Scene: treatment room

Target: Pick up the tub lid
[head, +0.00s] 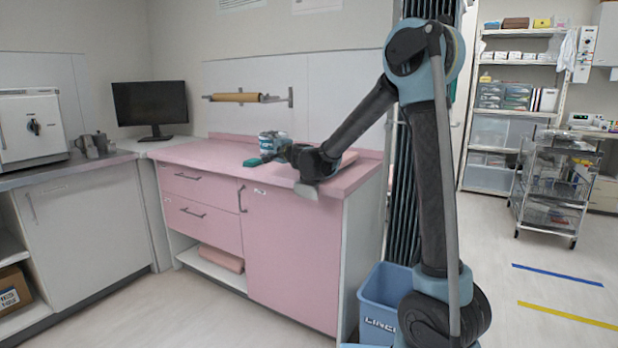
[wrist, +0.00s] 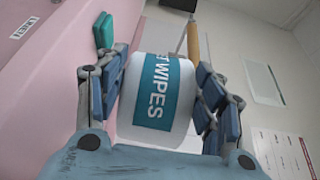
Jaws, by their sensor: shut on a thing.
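A white tub with a teal "WIPES" label (wrist: 155,95) sits between the fingers of my gripper (wrist: 160,75) in the wrist view. The fingers press on it from both sides, so my gripper is shut on it. In the head view the tub (head: 272,139) shows over the pink counter, just behind my gripper (head: 277,152). I cannot make out a separate lid; the tub's ends are partly hidden by the fingers. I cannot tell whether the tub touches the counter.
A small green thing (head: 252,161) is close to the left of my gripper; it also shows in the wrist view (wrist: 103,30). The pink counter (head: 205,152) is clear to the left. A paper roll (head: 238,97) hangs on the wall behind. A monitor (head: 150,106) stands farther left.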

